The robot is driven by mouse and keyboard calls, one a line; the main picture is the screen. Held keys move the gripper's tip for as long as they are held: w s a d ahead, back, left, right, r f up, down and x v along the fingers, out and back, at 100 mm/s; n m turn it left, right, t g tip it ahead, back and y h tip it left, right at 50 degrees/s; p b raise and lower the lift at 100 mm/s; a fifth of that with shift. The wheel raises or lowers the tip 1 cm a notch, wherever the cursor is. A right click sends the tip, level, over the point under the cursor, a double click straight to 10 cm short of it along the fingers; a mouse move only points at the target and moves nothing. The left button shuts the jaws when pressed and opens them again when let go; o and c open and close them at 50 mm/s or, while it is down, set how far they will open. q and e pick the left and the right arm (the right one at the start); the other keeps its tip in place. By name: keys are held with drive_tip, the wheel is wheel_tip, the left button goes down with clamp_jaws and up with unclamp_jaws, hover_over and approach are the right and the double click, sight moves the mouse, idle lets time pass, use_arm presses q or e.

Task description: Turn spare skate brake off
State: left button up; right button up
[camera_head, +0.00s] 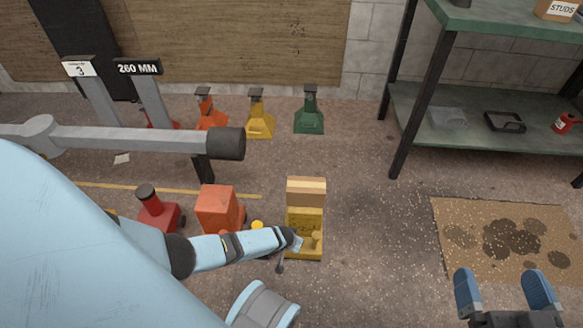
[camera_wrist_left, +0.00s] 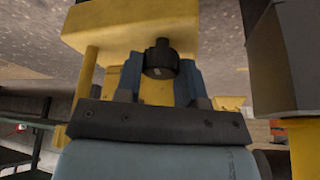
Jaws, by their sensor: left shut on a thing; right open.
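A yellow skate (camera_head: 305,250) with a wooden block (camera_head: 306,190) on top stands on the floor near the centre of the head view. My left gripper (camera_head: 297,240) reaches it from the left. In the left wrist view the fingers of my left gripper (camera_wrist_left: 160,72) are shut on a dark round brake knob (camera_wrist_left: 161,58) on the yellow body (camera_wrist_left: 115,28). The brake's exact setting cannot be told. My right gripper (camera_head: 505,292) is open and empty at the lower right, over the floor.
A red skate (camera_head: 158,212) and an orange block-like unit (camera_head: 217,208) stand left of the yellow skate. Yellow (camera_head: 258,119) and green (camera_head: 309,115) jacks stand behind. A grey beam (camera_head: 130,138) crosses at left. A stained mat (camera_head: 460,210) and green shelf (camera_head: 410,110) are at right.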

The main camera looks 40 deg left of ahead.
drive_tip(key=shift+r, duration=0.1)
use_arm(q)
drive_tip(key=o, duration=0.9)
drive_tip(key=shift+s+r, duration=0.1)
drive_tip(key=shift+r, duration=0.2)
drive_tip(key=p+v, duration=0.4)
drive_tip(key=shift+r, duration=0.3)
wheel_tip(320, 180, up, 8)
drive_tip(key=p, duration=0.5)
hover_over(289, 252)
drive_tip(key=s, duration=0.3)
drive_tip(key=shift+s+d, duration=0.15)
drive_tip(key=shift+d, duration=0.05)
use_arm(e)
wheel_tip(289, 252, up, 9)
drive_tip(key=s+m+t, duration=0.1)
drive_tip(key=m+t, duration=0.1)
drive_tip(key=shift+s+m+t, duration=0.3)
drive_tip(key=shift+s+m, duration=0.1)
use_arm(q)
drive_tip(key=shift+f, duration=0.1)
use_arm(e)
drive_tip(key=shift+a, duration=0.1)
